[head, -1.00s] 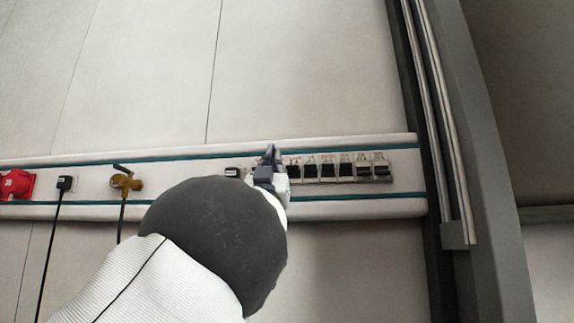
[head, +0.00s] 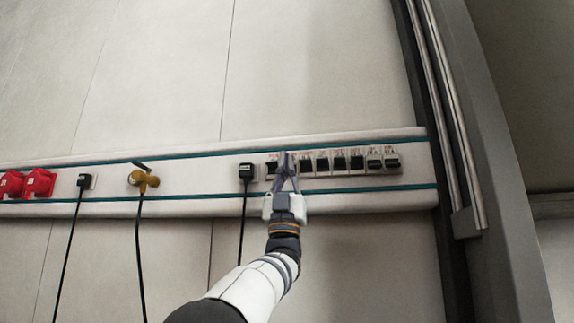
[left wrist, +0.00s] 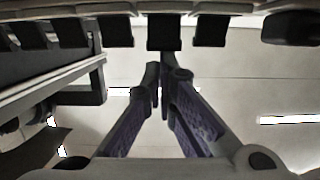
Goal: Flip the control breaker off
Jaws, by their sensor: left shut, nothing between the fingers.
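A row of breakers (head: 340,162) with black switches sits on the white wall rail. Their labels are too small to read, so I cannot tell which is the control breaker. My left gripper (head: 286,158) is shut and empty, pointing up in front of the left part of the row and hiding part of it. In the left wrist view, its fingertips (left wrist: 160,72) meet just below one black breaker switch (left wrist: 164,32). I cannot tell whether they touch it. My right gripper is in neither view.
Left of the breakers on the rail (head: 210,190) are a black plug (head: 246,172) with a hanging cable, a brass valve (head: 144,180), another black plug (head: 85,181) and red sockets (head: 38,182). A grey post (head: 490,150) stands at the right. The wall above is clear.

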